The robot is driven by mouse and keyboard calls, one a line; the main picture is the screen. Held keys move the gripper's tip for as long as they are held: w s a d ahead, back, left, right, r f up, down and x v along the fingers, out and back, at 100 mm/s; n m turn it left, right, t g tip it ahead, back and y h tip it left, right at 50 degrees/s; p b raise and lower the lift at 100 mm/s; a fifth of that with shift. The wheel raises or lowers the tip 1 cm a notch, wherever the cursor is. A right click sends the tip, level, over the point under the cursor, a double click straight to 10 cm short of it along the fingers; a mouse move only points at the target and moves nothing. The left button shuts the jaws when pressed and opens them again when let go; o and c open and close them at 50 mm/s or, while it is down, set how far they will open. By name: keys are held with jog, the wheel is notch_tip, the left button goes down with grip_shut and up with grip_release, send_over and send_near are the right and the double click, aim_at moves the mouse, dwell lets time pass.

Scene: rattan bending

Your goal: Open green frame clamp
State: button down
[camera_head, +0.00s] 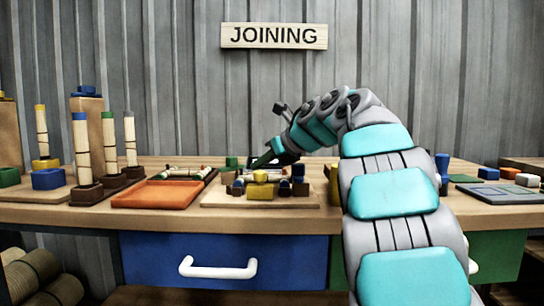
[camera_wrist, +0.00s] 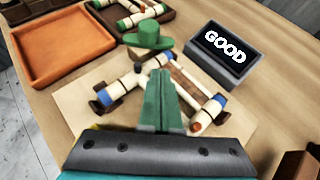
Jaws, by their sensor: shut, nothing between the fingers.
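The green clamp (camera_wrist: 149,36) is a flat green piece with a rounded top. It sits at the far side of the pale board (camera_wrist: 225,140) in the wrist view, and its green top shows in the head view (camera_head: 231,161). Beside it on the board is a frame of light rattan poles (camera_wrist: 122,88) with blue and orange bands and brown holders. My gripper (camera_wrist: 160,75) has green fingers pressed together with nothing between them. The fingertips are above the frame, on the near side of the clamp and apart from it; they also show in the head view (camera_head: 257,163). My fingers hide part of the frame.
In the head view, upright banded poles (camera_head: 82,145) stand at left.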

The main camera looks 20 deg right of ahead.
aim_at(232, 169)
jog(key=shift+w+a+f+p, duration=0.1)
jog(key=shift+w+a, duration=0.3)
jog(key=shift+w, duration=0.35)
jog(key=shift+w+a+f+p, duration=0.15)
jog(key=shift+w+a, duration=0.2)
jog(key=shift+w, duration=0.4)
jog(key=shift+w+a+f+p, duration=0.1)
jog(key=shift+w+a, duration=0.3)
jog(key=shift+w, duration=0.35)
jog(key=shift+w+d+r+n+g+y+p, duration=0.2)
jog(key=shift+n+g+y, duration=0.25)
jog(key=shift+n+y, duration=0.3)
jog(key=shift+w+f+n+g+y+p, duration=0.1)
jog(key=shift+n+g+y+p, duration=0.15)
jog(key=shift+n+g+y, duration=0.35)
